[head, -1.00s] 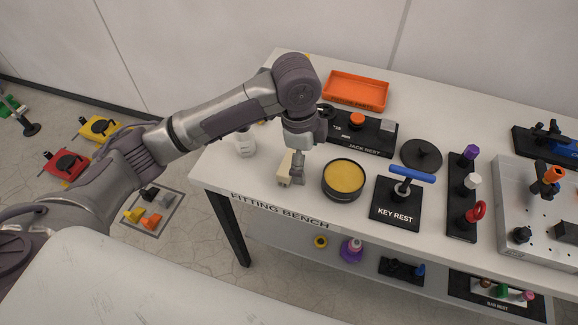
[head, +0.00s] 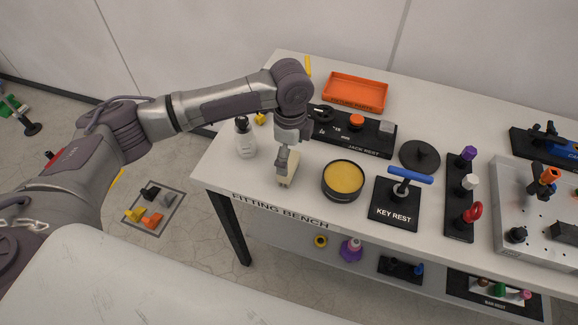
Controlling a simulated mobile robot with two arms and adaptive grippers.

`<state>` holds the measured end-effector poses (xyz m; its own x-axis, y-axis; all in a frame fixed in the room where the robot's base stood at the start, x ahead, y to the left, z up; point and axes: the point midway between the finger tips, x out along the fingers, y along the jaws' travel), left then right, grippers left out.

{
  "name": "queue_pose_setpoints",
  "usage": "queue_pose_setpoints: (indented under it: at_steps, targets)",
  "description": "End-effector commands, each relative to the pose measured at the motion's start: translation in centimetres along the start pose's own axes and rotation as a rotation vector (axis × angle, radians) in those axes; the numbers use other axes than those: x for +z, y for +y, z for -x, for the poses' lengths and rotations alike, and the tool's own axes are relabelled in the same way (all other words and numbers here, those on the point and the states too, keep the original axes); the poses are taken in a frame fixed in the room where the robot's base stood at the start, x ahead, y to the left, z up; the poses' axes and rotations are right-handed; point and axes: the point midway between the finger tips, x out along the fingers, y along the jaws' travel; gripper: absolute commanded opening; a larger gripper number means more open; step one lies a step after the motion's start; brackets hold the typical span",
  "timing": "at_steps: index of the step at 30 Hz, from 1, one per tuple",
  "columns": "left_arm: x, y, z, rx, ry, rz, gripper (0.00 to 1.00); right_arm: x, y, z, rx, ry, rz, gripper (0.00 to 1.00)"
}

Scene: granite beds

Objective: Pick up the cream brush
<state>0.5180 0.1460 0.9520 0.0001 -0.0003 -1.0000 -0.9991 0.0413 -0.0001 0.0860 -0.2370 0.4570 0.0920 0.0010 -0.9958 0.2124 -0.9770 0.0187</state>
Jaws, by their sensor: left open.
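The cream brush (head: 289,172) stands on the white fitting bench (head: 352,232), near its front left, just left of the round tin with yellow contents (head: 343,179). My left gripper (head: 284,168) points down at the brush, with its fingers over the brush's left side. It is open. The fingers hide part of the brush, and I cannot tell whether they touch it. My right gripper is not in view.
A white bottle (head: 245,140) stands close on the left. The jack rest (head: 362,138) and an orange tray (head: 355,92) lie behind. The key rest (head: 397,205) with a blue-handled key is to the right. A lower shelf holds several items.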

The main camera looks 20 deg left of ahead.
Motion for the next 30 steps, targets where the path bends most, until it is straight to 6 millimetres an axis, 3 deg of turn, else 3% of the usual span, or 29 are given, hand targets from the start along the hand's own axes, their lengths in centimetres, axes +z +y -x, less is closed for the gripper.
queue_pose_setpoints:
  at_steps: [9,17,25,30]
  targets:
    - [-0.2,-0.1,-4.1,0.001,-0.002,-0.001,1.00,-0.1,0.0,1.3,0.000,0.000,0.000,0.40]
    - [-0.2,-0.1,-4.5,-0.001,-0.001,-0.001,1.00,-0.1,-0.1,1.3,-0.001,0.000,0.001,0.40]
    - [-0.2,-0.1,-4.4,0.000,-0.001,-0.001,0.58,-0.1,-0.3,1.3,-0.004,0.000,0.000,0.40]
    - [-0.2,-0.1,-4.4,-0.001,-0.001,-0.001,0.58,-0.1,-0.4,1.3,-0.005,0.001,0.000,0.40]
